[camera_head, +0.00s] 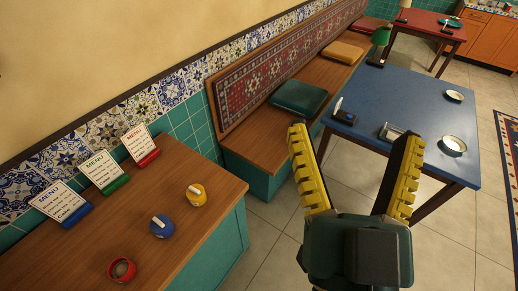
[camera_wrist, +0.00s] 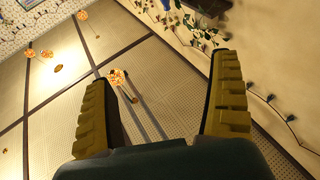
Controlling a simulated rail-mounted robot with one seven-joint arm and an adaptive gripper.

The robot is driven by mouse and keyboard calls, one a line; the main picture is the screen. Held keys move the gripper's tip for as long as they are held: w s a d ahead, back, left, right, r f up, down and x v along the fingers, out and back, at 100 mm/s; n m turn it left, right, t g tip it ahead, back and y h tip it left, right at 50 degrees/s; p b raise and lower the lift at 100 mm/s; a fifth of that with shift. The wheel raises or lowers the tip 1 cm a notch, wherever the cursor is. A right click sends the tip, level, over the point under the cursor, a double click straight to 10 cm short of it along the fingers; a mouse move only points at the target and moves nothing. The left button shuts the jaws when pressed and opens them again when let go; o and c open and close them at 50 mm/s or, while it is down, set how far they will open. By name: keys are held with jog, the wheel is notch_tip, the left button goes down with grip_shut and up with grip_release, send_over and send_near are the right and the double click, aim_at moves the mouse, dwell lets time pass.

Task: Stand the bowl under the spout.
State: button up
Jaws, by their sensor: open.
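No samovar or spout shows in either view. Two small round pale dishes with dark rims, which may be bowls, sit on the blue table in the head view: a nearer one (camera_head: 453,145) and a farther one (camera_head: 454,95). I cannot tell whether either is the task's bowl. My gripper (camera_head: 353,143) is open and empty, its yellow-ribbed fingers raised and spread in front of the blue table. In the wrist view my gripper (camera_wrist: 165,100) points up toward the ceiling, with nothing between its fingers.
The blue table (camera_head: 420,98) also bears a small metallic box (camera_head: 392,132). A wooden counter (camera_head: 80,247) at left holds menu cards (camera_head: 102,170), a yellow (camera_head: 196,195) and a blue (camera_head: 162,226) round item and a red ring-shaped item (camera_head: 121,269). A bench (camera_head: 262,132) lines the wall.

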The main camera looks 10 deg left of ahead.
jog(key=shift+a, duration=0.1)
jog(key=w+a+f+n+g+y, duration=0.2)
jog(key=w+a+f+n+y, duration=0.4)
jog(key=a, duration=0.3)
jog(key=n+g+y+p, duration=0.1)
jog(key=n+g+y, duration=0.6)
jog(key=g, duration=0.7)
send_near(120, 265)
jog(key=b+x, duration=0.4)
jog(key=x, duration=0.3)
jog(key=shift+s, duration=0.15)
jog(key=shift+a+f, duration=0.1)
jog(key=shift+a, duration=0.15)
jog(key=shift+d, duration=0.1)
jog(key=c, duration=1.4)
